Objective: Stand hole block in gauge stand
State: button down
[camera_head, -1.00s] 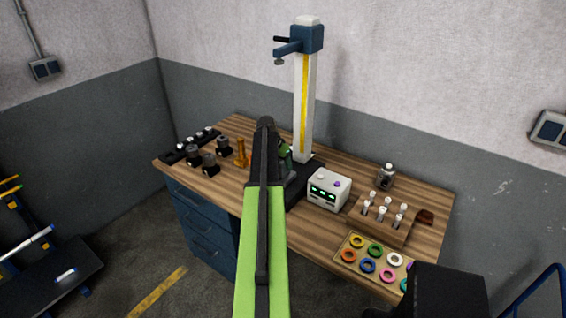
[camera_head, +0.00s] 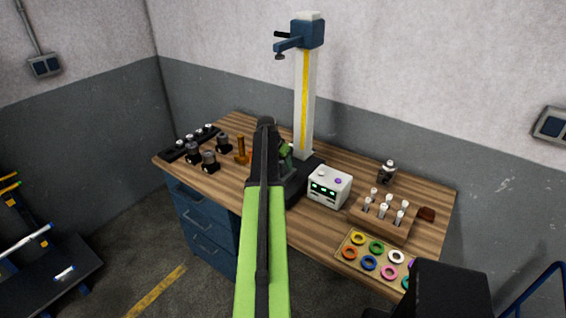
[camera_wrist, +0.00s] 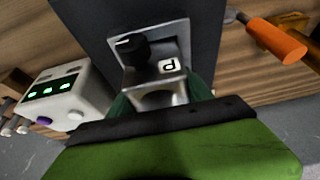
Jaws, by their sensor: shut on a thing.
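The gauge stand (camera_head: 305,105) has a tall white column with a yellow stripe, a blue arm near the top and a dark base. Its base (camera_wrist: 95,30) also fills the top middle of the wrist view, with a metal plate (camera_wrist: 179,32) and a black knob on it. My gripper (camera_wrist: 158,98) is shut on the hole block (camera_wrist: 155,78), a small metal block with a letter label. The block is in front of the plate; I cannot tell whether they touch. In the head view, my arm mostly hides the gripper (camera_head: 285,153) and the block.
A white box with green displays (camera_head: 329,187) stands close right of the base. An orange peg (camera_head: 241,150) stands left. Beyond are dark fixtures (camera_head: 193,153), a wooden pin rack (camera_head: 383,218) and a tray of coloured rings (camera_head: 350,262). Bare wood shows at the bench's front left.

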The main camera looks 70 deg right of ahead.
jog(key=shift+f+b, duration=0.3)
jog(key=shift+f, duration=0.05)
jog(key=shift+s+a+f+b, duration=0.1)
jog(key=shift+a+f+b, duration=0.15)
jog(key=shift+a+b, duration=0.15)
jog(key=c, duration=0.6)
grip_release()
jog(key=shift+c, duration=0.2)
jog(key=shift+o, duration=1.4)
jog(key=shift+r, duration=0.1)
jog(key=shift+r+p, duration=0.55)
jog(key=shift+p, duration=0.35)
jog(key=p+v, duration=1.4)
jog(key=v, duration=0.2)
jog(key=shift+r+p, duration=0.25)
jog(key=shift+p, duration=0.1)
